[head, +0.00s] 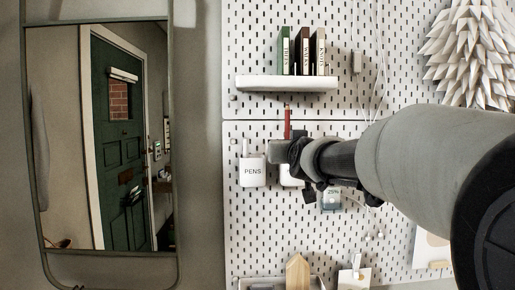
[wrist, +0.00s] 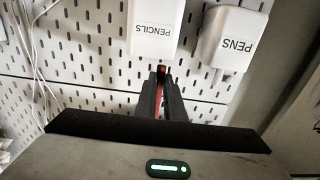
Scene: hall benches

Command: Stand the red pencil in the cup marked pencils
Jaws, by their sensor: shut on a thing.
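My gripper (head: 280,151) is shut on the red pencil (head: 287,122), which stands about upright and sticks up above the fingers. In the wrist view the fingers (wrist: 161,88) close around the red pencil (wrist: 160,72). The white cup marked pencils (wrist: 155,30) appears upside down just beyond the fingertips. In the head view only a small part of this cup (head: 290,180) shows below my gripper. The pencil's lower end is hidden, and I cannot tell whether it is inside the cup.
A white cup marked PENS (head: 252,172) hangs close to the left, with a pale item standing in it. A shelf (head: 287,84) with several books is above the pencil. A small display reading 25% (head: 332,200) and cables are near my arm. A mirror (head: 110,140) is at left.

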